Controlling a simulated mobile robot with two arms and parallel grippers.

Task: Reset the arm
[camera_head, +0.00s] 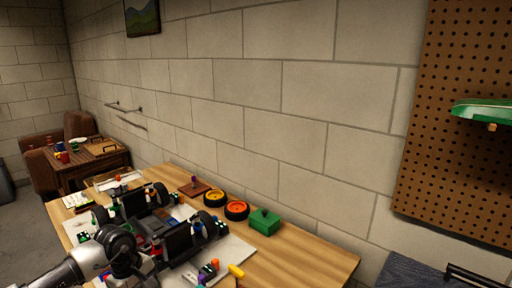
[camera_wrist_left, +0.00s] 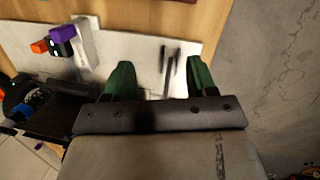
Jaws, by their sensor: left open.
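My left arm (camera_head: 80,265) comes in from the lower left in the head view and overlaps the near side of the wooden table (camera_head: 310,258). My left gripper (camera_wrist_left: 160,72) shows in the left wrist view with its two green fingers apart and nothing between them. In that view the fingers overlap a white sheet (camera_wrist_left: 110,45) near the table's edge. The racecar chassis (camera_head: 150,215), black with wheels, sits on the table in the head view, partly hidden by my arm. My right gripper is in neither view.
A yellow piece (camera_head: 236,271) lies near the front. The table's right end is clear. Grey floor (camera_wrist_left: 270,70) shows beyond the edge in the wrist view.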

